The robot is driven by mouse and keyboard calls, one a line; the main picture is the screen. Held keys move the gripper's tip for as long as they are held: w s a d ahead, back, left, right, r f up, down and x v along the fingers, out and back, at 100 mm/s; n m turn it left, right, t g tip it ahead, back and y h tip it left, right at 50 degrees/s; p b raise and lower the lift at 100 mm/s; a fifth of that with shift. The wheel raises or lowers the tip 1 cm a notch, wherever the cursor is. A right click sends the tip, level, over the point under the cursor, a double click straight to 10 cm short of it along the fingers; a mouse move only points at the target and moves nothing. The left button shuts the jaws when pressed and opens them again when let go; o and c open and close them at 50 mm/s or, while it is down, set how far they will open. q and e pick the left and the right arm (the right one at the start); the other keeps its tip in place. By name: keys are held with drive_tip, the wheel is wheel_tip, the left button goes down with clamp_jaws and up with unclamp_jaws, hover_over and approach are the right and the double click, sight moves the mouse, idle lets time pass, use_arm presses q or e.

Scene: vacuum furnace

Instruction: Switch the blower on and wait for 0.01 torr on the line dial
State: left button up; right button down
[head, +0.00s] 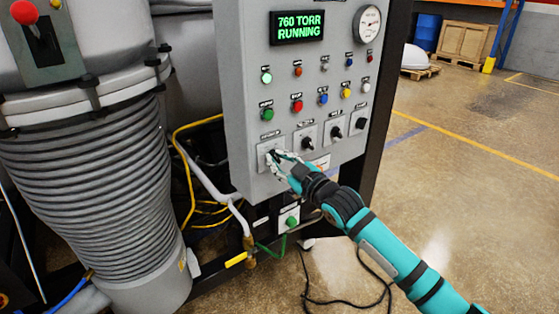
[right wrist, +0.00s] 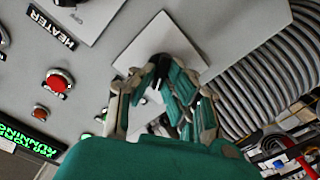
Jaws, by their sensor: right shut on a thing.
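The grey control panel (head: 240,110) stands in the middle of the head view. Its green display (head: 297,27) reads 760 TORR RUNNING. A round white line dial (head: 369,24) sits at the panel's top right; its reading is too small to tell. My right gripper (head: 281,158) is shut on the leftmost rotary switch (head: 271,153) of the lower row. In the right wrist view the gripper (right wrist: 162,88) closes around the black knob in front of its pale square plate (right wrist: 150,42). The fingers partly hide the knob. My left gripper is not in view.
Other rotary switches (head: 307,141) sit to the right, one under a HEATER label (right wrist: 52,28). A red button (head: 297,106) and several coloured buttons and lamps are above. A ribbed grey hose (head: 85,170) stands left. Open floor (head: 470,190) lies right.

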drive_tip(key=shift+m+p, duration=0.65)
drive_tip(key=shift+m, duration=0.45)
drive_tip(key=m+p, duration=0.1)
drive_tip(key=m, duration=0.1)
drive_tip(key=shift+m, duration=0.3)
drive_tip(key=m, duration=0.3)
drive_tip(key=shift+p, duration=0.35)
drive_tip(key=shift+w+d+m, duration=0.1)
drive_tip(key=shift+d+m, duration=0.05)
drive_tip(key=shift+m, duration=1.85)
drive_tip(key=c, duration=1.4)
unclamp_jaws()
